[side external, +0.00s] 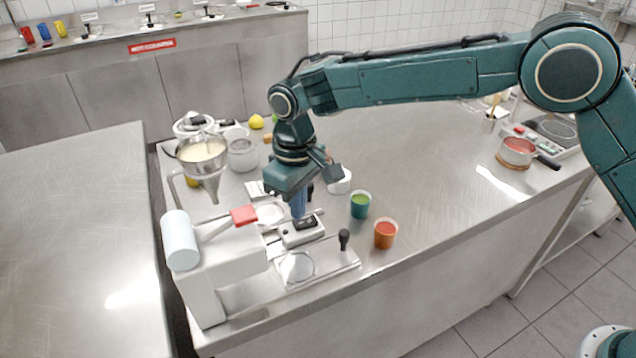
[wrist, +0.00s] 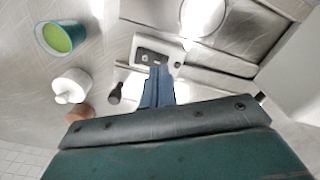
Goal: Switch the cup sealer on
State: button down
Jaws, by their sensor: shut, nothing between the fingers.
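The cup sealer (side external: 205,275) is a white machine with a red-ended lever (side external: 244,215), a pale film roll (side external: 180,241) and a metal sliding tray (side external: 335,262) with a black knob. A light grey box with a black panel (side external: 303,231) sits on it, below my gripper; it also shows in the wrist view (wrist: 143,54). My gripper (side external: 298,216) points down with its blue fingers shut and empty, their tips over or at this box. In the wrist view the fingertips (wrist: 159,69) overlap the box's edge. I cannot tell whether they touch it, nor the switch's position.
A green cup (side external: 360,205) and an orange cup (side external: 385,234) stand right of the sealer. A funnel with batter (side external: 203,155), a glass jar (side external: 242,155) and a white pot (side external: 340,182) stand behind. The steel counter (side external: 430,180) is clear to the right, up to a saucepan (side external: 517,152).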

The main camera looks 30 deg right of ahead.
aim_at(301, 222)
jog(key=shift+f, duration=1)
dwell(1.3)
jog(key=shift+r, duration=0.1)
notch_tip(301, 222, up, 7)
dwell(1.2)
jog(key=s+d+r+m+t, duration=0.1)
jog(key=s+d+r, duration=0.5)
jog(key=d, duration=0.4)
jog(key=s+d+r+m+t, duration=0.15)
jog(key=s+d+r, duration=0.25)
jog(key=d+r, duration=0.45)
jog(key=s+d+f+m+t, duration=0.1)
jog(key=s+d+f, duration=0.1)
jog(key=s+d, duration=0.4)
jog(key=s+d+f+m+t, duration=0.1)
jog(key=s+d, duration=0.5)
jog(key=s, duration=0.9)
jog(key=shift+d+f+m+t, duration=0.2)
jog(key=shift+f+m+t, duration=0.15)
jog(key=shift+m+t, duration=0.3)
